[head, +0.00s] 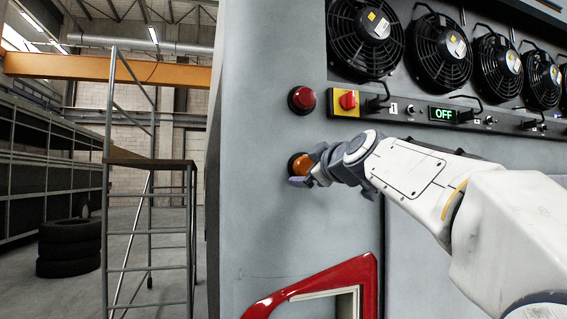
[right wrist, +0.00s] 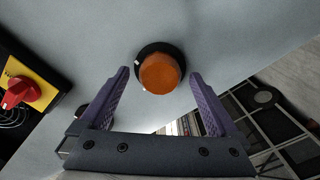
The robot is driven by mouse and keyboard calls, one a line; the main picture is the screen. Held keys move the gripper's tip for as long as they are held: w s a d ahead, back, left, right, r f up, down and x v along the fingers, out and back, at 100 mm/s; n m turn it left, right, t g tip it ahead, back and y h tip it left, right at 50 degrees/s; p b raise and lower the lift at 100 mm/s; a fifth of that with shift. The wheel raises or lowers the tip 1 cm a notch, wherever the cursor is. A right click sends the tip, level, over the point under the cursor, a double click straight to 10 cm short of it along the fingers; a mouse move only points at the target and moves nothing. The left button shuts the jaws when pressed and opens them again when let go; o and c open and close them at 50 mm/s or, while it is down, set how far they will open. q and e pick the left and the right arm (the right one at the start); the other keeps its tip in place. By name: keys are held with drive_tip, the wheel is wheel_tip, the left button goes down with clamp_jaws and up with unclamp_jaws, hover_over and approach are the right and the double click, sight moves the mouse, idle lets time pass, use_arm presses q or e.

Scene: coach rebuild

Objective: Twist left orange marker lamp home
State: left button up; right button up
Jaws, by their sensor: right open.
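The orange marker lamp (head: 301,164) sits in a round black base on the grey coach panel, left of my right arm's end. In the right wrist view the orange lamp (right wrist: 160,73) shows as a dome, with two small white marks apart from each other at its left edge. My right gripper (head: 306,180) is open. In the right wrist view its purple fingers (right wrist: 159,76) stand on either side of the lamp, with gaps between them and it. I cannot tell how far the fingertips are from the panel. My left gripper is not in view.
A red lamp (head: 302,99) sits above the orange one, beside a red-and-yellow switch (head: 347,102). A row of fans and a display reading OFF (head: 443,114) lie to the upper right. A red-framed opening (head: 368,270) is below. A ladder stand (head: 150,162) and tyres (head: 69,247) stand left.

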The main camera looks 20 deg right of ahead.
drive_tip(key=c, duration=1.2)
drive_tip(key=shift+a, duration=0.2)
drive_tip(key=shift+c, duration=0.9)
drive_tip(key=shift+d, duration=0.2)
drive_tip(key=shift+f+m+b, duration=0.1)
drive_tip(key=shift+m+b, duration=0.55)
drive_tip(key=shift+m, duration=0.75)
drive_tip(key=m, duration=0.2)
drive_tip(key=shift+m+b, duration=0.3)
drive_tip(key=m, duration=0.3)
drive_tip(key=shift+m, duration=1.7)
